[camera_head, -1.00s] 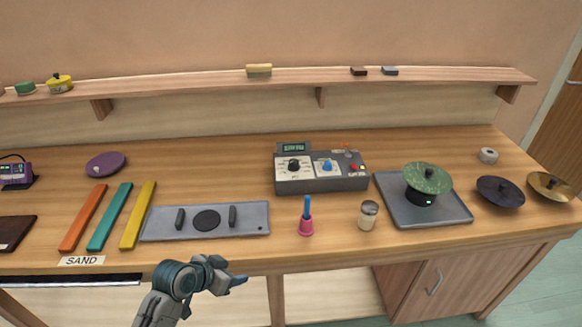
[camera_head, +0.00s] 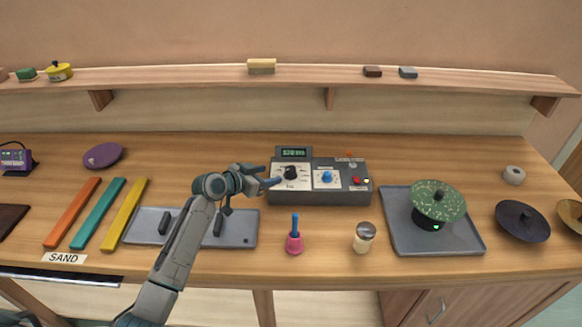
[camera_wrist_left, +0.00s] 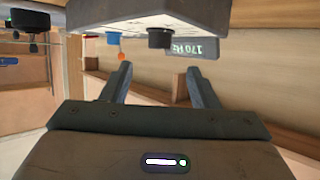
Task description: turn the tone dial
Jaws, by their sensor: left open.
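The grey control box (camera_head: 320,195) stands on the bench with a black dial (camera_head: 291,172), a blue dial (camera_head: 327,177) and a small green display (camera_head: 294,152). The dial labels are too small to read. My left gripper (camera_head: 270,176) is open and empty at the left end of the box, close to the black dial. In the left wrist view the black dial (camera_wrist_left: 160,39) lies ahead of the gap between the open fingers (camera_wrist_left: 157,82), apart from them. The blue dial (camera_wrist_left: 115,41) is to its left, and the display (camera_wrist_left: 203,49) reads 170 Hz. My right gripper is not in view.
A pink-based bell (camera_head: 294,243) and a shaker jar (camera_head: 364,237) stand in front of the box. A grey tray (camera_head: 455,240) with a green-topped pot is to the right. My left forearm crosses the grey plate (camera_head: 240,230). Behind the box the bench is clear.

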